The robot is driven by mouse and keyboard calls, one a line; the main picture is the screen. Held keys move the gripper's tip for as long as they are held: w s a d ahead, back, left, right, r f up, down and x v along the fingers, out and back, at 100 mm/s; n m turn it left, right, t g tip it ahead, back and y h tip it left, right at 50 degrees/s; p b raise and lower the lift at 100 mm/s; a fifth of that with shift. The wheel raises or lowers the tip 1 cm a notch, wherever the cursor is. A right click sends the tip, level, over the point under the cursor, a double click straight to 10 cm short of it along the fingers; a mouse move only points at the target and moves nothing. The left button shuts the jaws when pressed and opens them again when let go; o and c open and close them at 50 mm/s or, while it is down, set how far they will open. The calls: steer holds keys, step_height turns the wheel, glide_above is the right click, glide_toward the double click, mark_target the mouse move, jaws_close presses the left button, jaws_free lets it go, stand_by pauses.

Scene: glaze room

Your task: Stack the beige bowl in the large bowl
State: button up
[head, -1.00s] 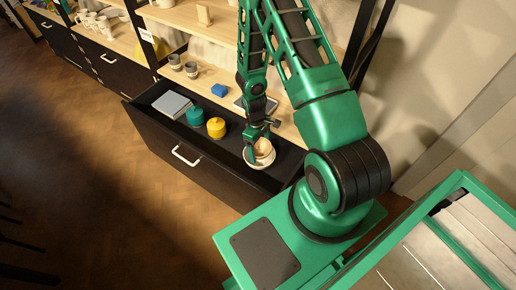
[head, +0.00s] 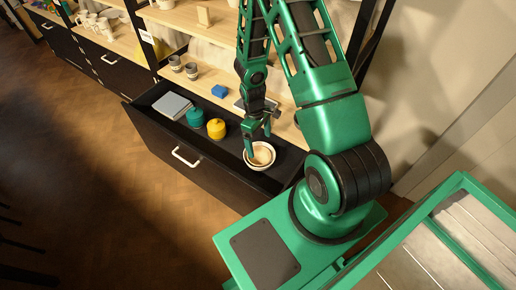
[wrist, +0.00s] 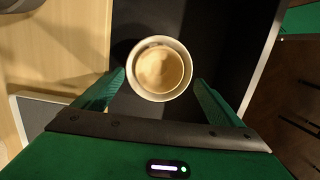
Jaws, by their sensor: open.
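The beige bowl (wrist: 160,68) sits inside the large bowl in the wrist view, a little toward one side. The large bowl (wrist: 160,97) is pale and its rim shows all around the beige one. Both stand in the open black drawer; the head view shows the beige bowl (head: 262,153) inside the large bowl's white wall (head: 261,167). My gripper (wrist: 159,82) is open, with one finger on each side of the bowls in the wrist view. In the head view my gripper (head: 258,143) is just above the bowls, and its fingers partly cover their far side.
The floor before the drawer is clear.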

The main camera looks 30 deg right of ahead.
step_height(320, 180, up, 8)
steer(key=shift+w+a+f, duration=0.15)
steer(key=shift+w+a, duration=0.05)
steer(key=shift+w, duration=0.2)
stand_by(0.4)
steer(key=a+r+m+t, duration=0.2)
steer(key=a+r+t, duration=0.1)
steer(key=r, duration=1.5)
steer(key=s+a+r+m+t, duration=0.1)
steer(key=s+a+r, duration=0.15)
steer(key=r, duration=0.55)
steer(key=s+a+r+m+t, duration=0.2)
steer(key=s+r, duration=0.2)
steer(key=r, duration=0.3)
steer(key=s+d+m+g, duration=0.2)
steer(key=s+d, duration=0.3)
steer(key=s, duration=0.3)
steer(key=s+d+f+m+g, duration=0.1)
steer(key=s+d+m+g, duration=0.2)
steer(key=s+d, duration=0.3)
steer(key=s+m, duration=0.1)
steer(key=s, duration=0.2)
steer(key=shift+s+d+f+y, duration=0.2)
steer(key=shift+s+d+y, duration=0.1)
steer(key=shift+y, duration=0.1)
